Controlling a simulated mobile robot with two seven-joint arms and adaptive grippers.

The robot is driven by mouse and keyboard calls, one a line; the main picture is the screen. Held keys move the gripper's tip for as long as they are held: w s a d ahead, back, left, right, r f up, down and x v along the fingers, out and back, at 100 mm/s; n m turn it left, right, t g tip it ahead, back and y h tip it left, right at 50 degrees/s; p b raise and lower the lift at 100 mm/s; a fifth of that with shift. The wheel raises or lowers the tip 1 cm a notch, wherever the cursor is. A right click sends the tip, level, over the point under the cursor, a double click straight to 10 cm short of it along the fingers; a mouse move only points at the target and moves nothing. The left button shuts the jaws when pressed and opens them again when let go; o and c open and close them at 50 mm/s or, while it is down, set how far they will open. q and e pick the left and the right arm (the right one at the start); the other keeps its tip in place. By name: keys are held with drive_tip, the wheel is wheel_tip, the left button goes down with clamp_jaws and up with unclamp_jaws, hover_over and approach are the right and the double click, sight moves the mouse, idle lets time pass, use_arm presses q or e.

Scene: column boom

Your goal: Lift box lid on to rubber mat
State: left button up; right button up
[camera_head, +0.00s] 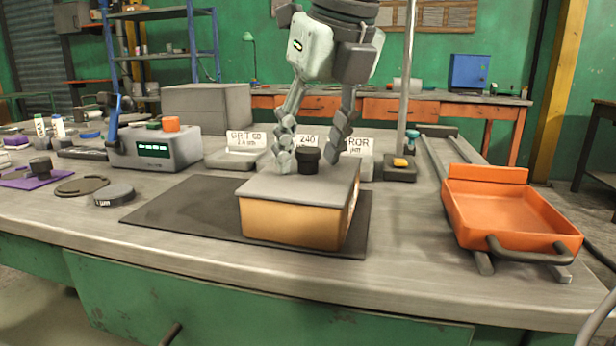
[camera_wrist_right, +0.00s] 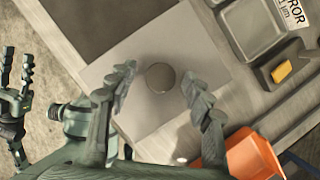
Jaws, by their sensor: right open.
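The box (camera_head: 290,222) has tan sides and stands on the black rubber mat (camera_head: 170,218). Its flat grey lid (camera_head: 275,187) rests on top, with a round black knob (camera_head: 307,157) in the middle. My right gripper (camera_head: 309,163) points down over the lid, open, with one finger on each side of the knob. In the right wrist view the knob (camera_wrist_right: 161,77) shows between the two spread fingers; contact cannot be told. My left gripper (camera_wrist_right: 17,72) shows at the left edge of that view, its fingers apart and empty; it is outside the head view.
An orange tray (camera_head: 505,208) with a dark handle stands on rails at the right. A grey device (camera_head: 153,148) and a dark puck (camera_head: 114,195) are at the left. Labelled trays (camera_head: 243,148) stand behind the box. The mat's left part is bare.

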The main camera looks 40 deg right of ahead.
drive_tip(key=shift+c, duration=0.4)
clamp_jaws()
